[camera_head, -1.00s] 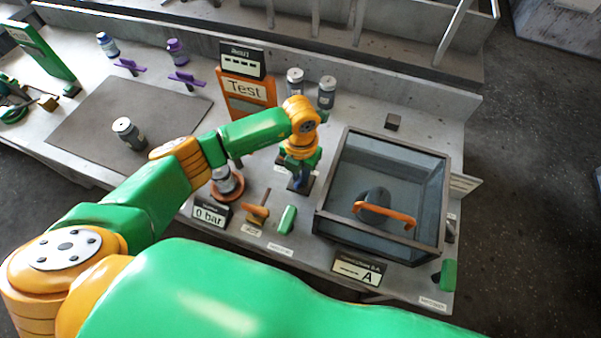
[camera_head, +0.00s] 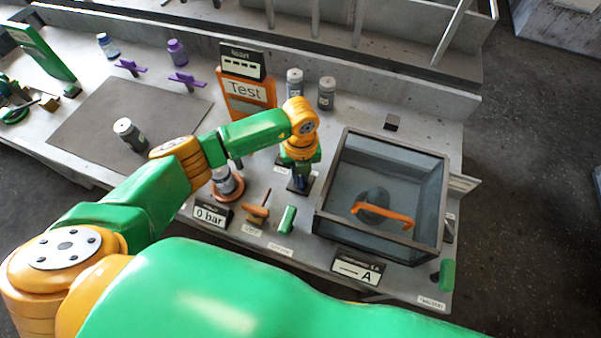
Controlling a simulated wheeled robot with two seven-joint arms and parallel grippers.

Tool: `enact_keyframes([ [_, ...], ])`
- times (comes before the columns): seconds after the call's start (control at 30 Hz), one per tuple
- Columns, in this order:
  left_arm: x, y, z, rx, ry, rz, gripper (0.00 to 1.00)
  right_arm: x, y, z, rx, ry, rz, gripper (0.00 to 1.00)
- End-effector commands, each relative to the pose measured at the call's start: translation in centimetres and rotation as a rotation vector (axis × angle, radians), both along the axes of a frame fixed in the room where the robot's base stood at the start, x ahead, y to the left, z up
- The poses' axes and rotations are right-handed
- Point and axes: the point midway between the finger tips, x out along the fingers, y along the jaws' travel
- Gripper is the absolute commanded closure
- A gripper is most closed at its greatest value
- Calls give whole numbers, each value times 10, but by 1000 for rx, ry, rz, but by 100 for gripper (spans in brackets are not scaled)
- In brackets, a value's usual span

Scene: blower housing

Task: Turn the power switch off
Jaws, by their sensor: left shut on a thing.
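My left gripper (camera_head: 300,178) points down over a small dark base (camera_head: 292,188), left of the glass-walled box. It is shut on a small blue part that stands on this base; the fingers hide most of it. A green handle (camera_head: 287,219) stands near the front edge of the bench, just in front of the gripper. Another green handle (camera_head: 447,275) is at the right front corner, with a white label (camera_head: 432,302) beside it. The labels are too small to read, so I cannot tell which part is the power switch. My right gripper is not in view.
The box (camera_head: 335,215) with an orange handle stands right of my gripper. An A display (camera_head: 357,268), a 0 bar display (camera_head: 212,214) and an orange lever (camera_head: 257,212) line the front. An orange Test panel (camera_head: 249,95) and grey canisters (camera_head: 327,94) stand behind.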

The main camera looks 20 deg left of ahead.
Motion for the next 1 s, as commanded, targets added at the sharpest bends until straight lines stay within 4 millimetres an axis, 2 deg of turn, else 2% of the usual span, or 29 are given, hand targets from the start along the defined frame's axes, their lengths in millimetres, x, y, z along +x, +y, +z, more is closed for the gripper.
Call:
enact_keyframes([
  [0.5, 1, 0, 1, 0, -4, 21, 100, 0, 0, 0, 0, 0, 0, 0],
  [0.53, 1, 0, 1, 0, -4, 21, 81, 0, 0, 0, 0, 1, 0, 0],
  [0.63, 1, 0, 1, 0, -4, 20, 54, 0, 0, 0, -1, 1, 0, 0],
  [0.9, 1, 0, 1, 0, -2, 19, 54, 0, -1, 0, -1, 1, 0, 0],
  [1.0, 1, 0, 10, -2, -5, 18, 54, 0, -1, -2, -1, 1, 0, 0],
])
